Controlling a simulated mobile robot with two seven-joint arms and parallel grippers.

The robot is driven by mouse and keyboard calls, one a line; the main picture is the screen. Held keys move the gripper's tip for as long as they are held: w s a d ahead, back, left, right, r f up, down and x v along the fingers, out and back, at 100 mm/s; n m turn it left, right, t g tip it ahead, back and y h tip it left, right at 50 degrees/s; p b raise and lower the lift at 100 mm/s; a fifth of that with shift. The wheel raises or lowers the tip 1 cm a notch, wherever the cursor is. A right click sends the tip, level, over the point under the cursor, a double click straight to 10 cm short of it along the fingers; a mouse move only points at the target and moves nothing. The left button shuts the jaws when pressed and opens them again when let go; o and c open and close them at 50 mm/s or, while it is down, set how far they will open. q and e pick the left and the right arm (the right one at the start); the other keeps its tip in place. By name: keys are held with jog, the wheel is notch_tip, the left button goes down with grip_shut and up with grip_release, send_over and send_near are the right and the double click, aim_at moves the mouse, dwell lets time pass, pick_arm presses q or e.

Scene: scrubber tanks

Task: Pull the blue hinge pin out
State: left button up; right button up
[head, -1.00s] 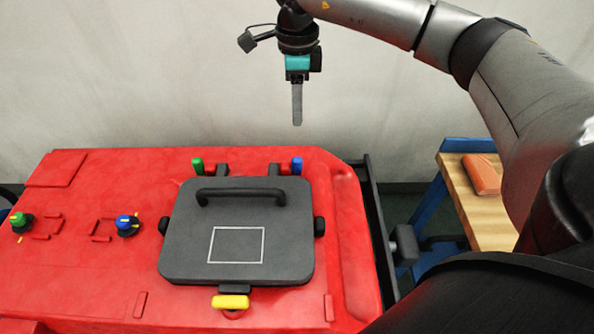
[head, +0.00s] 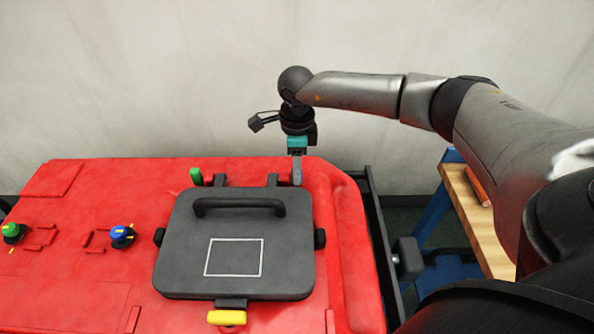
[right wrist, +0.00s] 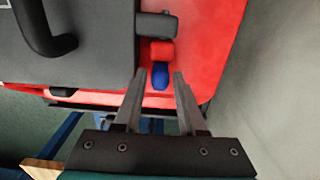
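The blue hinge pin (right wrist: 160,76) shows in the right wrist view at the hinge edge of the dark grey lid (right wrist: 85,45). My right gripper (right wrist: 159,74) is open, with its fingertips on either side of the pin and gaps visible. In the head view my right gripper (head: 297,183) points down at the lid's far right hinge and hides the blue pin. The lid (head: 190,265) lies closed on the red tank (head: 90,190). My left gripper is not in view.
A green pin (head: 196,177) stands at the other hinge. A black handle (head: 240,204) arches over the lid, and a yellow latch (head: 227,318) is at its near edge. Blue (head: 122,235) and green (head: 12,231) knobs are at left. A wooden-topped bench (head: 480,225) stands right.

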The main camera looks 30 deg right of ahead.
jog(key=shift+f, duration=0.45)
jog(key=shift+c, duration=0.2)
grip_shut()
dwell(0.9)
